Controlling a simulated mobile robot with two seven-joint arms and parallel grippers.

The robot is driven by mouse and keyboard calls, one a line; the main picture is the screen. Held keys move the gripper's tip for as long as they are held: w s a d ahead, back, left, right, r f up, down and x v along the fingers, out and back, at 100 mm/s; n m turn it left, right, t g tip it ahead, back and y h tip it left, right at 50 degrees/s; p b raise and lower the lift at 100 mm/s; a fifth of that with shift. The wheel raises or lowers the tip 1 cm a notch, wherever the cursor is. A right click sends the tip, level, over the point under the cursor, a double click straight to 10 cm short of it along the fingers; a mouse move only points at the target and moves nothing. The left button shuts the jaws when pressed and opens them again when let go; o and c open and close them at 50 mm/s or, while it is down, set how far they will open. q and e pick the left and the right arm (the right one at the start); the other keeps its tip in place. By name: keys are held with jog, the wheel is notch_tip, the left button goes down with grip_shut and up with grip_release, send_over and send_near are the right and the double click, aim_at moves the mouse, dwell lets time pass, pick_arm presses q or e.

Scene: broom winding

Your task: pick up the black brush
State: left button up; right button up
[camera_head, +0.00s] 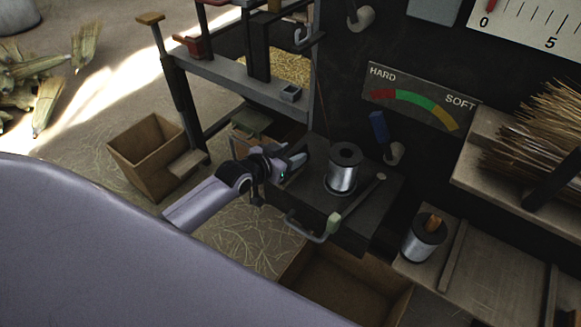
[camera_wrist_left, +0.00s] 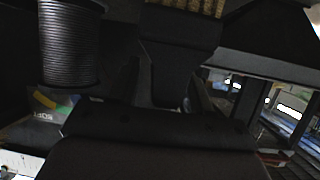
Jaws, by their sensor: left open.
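My left gripper (camera_head: 285,164) reaches in from the left, just left of a wire spool on the dark machine block. In the left wrist view the left gripper (camera_wrist_left: 168,92) is open. A black brush (camera_wrist_left: 178,55) with tan bristles at the top edge of that view has its tapered handle lying between the two fingers. I cannot tell whether the fingers touch it. In the head view the brush is hard to separate from the dark gripper and block. My right gripper is not in view.
The wire spool (camera_head: 342,172) stands close to the right of my gripper. A shelf rack (camera_head: 240,78) stands behind; a wooden box (camera_head: 150,158) is on the floor.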

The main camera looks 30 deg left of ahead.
pick_arm(q)
jog(key=shift+w, duration=0.2)
grip_shut()
